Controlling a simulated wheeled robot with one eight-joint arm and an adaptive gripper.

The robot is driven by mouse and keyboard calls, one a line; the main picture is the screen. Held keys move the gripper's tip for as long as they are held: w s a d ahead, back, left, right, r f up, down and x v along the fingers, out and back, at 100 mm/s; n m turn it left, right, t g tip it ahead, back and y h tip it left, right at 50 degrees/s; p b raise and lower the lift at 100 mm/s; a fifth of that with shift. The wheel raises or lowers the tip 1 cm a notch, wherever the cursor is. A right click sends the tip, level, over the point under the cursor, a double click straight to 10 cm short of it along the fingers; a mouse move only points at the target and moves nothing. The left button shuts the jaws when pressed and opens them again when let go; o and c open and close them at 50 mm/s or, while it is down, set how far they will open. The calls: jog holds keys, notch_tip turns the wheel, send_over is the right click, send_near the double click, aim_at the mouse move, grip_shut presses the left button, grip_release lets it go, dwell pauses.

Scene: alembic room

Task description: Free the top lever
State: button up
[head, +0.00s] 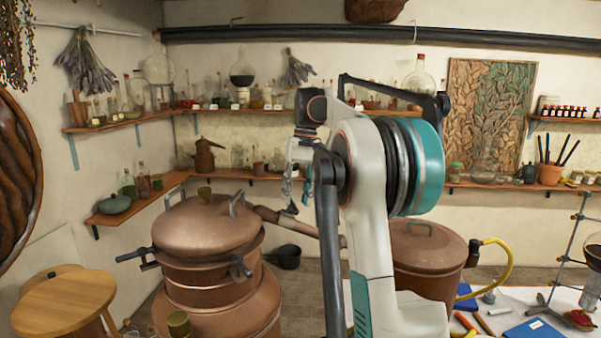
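A large copper still (208,285) with a domed lid (207,225) stands at lower left. Dark levers sit around the lid's edge: a left lever (135,256) sticking outward, a front-right lever (240,268), a back-left lever (174,196) and an upper-right lever (237,203). I cannot tell from this view which are latched, or which is the top lever. My gripper (292,200) seems to hang at the left of my arm, right of the lid and apart from it in the picture. Its fingers are small and partly hidden, so their opening is unclear.
A copper pipe (300,222) runs from the still behind my arm to a second copper vessel (428,262). A round wooden stool (65,302) stands at left. A cluttered white table (490,325) is at lower right. Shelves of bottles line the walls.

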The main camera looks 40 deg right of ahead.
jog(key=v, duration=0.9)
dwell(0.4)
